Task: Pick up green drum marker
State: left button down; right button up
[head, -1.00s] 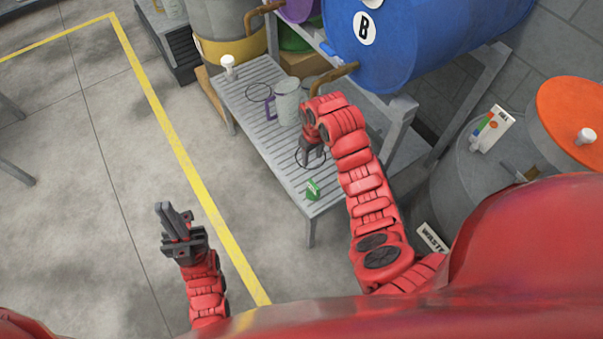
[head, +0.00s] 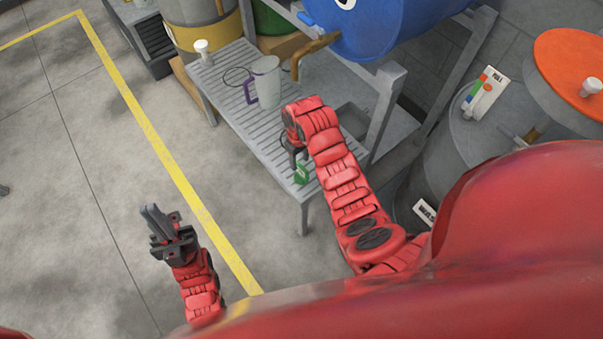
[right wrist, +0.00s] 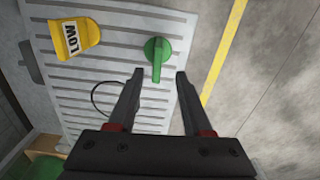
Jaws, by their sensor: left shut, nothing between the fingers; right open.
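The green drum marker (head: 301,174) stands near the front corner of the grey slatted bench (head: 250,120). In the right wrist view the green marker (right wrist: 157,55) lies just beyond and between the two fingertips, not touched as far as I can see. My right gripper (right wrist: 160,78) is open and empty above the slats. In the head view my right gripper (head: 294,156) is partly hidden by its own arm, close to the marker. My left gripper (head: 150,213) is shut and empty over the floor, away from the bench.
A yellow marker with dark lettering (right wrist: 75,38) lies on the slats. A jug with a purple handle (head: 265,82) and a white-topped item (head: 203,50) stand further back. A blue drum (head: 395,25) with a brown spout overhangs the bench. Floor is clear on the left.

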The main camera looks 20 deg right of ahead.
aim_at(301, 166)
jog(key=f, duration=0.4)
jog(key=shift+s+d+f, duration=0.1)
jog(key=shift+d+f, duration=0.15)
jog(key=shift+d, duration=0.05)
grip_shut()
